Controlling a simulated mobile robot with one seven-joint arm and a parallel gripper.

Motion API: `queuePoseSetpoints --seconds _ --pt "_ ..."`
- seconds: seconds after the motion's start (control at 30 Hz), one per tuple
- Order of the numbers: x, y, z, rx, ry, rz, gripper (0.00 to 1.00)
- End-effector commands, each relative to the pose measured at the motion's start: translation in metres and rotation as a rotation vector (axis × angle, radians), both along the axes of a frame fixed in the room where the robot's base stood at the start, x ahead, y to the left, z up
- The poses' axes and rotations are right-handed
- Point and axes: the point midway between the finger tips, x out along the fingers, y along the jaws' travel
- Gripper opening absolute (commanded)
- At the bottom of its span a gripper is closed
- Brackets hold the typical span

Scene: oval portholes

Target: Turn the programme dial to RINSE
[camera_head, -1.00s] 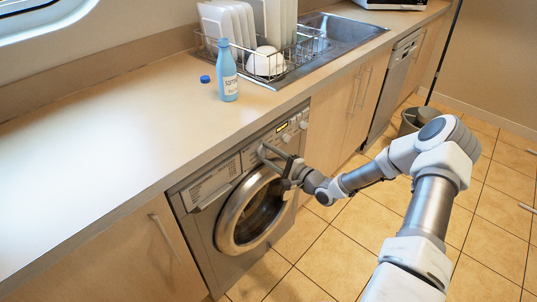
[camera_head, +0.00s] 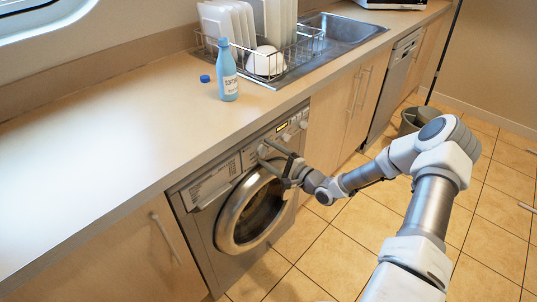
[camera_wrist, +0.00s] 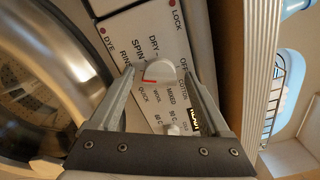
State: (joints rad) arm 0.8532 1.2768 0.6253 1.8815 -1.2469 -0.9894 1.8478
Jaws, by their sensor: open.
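The programme dial (camera_wrist: 160,70) is a pale knob with a red mark on its lower left edge in the wrist view. Printed words ring it, among them DRY, SPIN, RINSE, QUICK, WOOL, MIXED, COTTON and OFF. The red mark lies on the side near QUICK; I cannot tell its exact setting. My gripper (camera_wrist: 158,75) is open, with one finger on each side of the dial; contact is not clear. In the head view my gripper (camera_head: 268,153) is at the front of the washing machine (camera_head: 202,226) and hides the dial.
The round door (camera_head: 227,232) is just below my gripper. A small display (camera_head: 282,126) and more knobs (camera_head: 294,131) are to the right on the panel. The counter (camera_head: 120,140) overhangs above, with a blue bottle (camera_head: 227,80) and a dish rack (camera_head: 300,55).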

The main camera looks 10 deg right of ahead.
Motion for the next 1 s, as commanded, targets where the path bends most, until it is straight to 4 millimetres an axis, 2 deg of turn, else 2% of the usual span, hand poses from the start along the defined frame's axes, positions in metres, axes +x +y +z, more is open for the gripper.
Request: queuePoseSetpoints --seconds 0.13,0.23,0.7,0.8,1.0 --pt "-0.006 -0.005 0.000 -0.001 0.000 -0.001 0.81" --pt "-0.017 -0.014 0.001 -0.001 0.001 -0.004 0.81" --pt "-0.107 -0.079 0.001 0.000 0.002 -0.003 0.81" --pt "-0.122 -0.089 0.001 0.000 0.001 -0.002 0.81" --pt "-0.138 -0.101 0.001 -0.001 -0.001 -0.001 0.81"
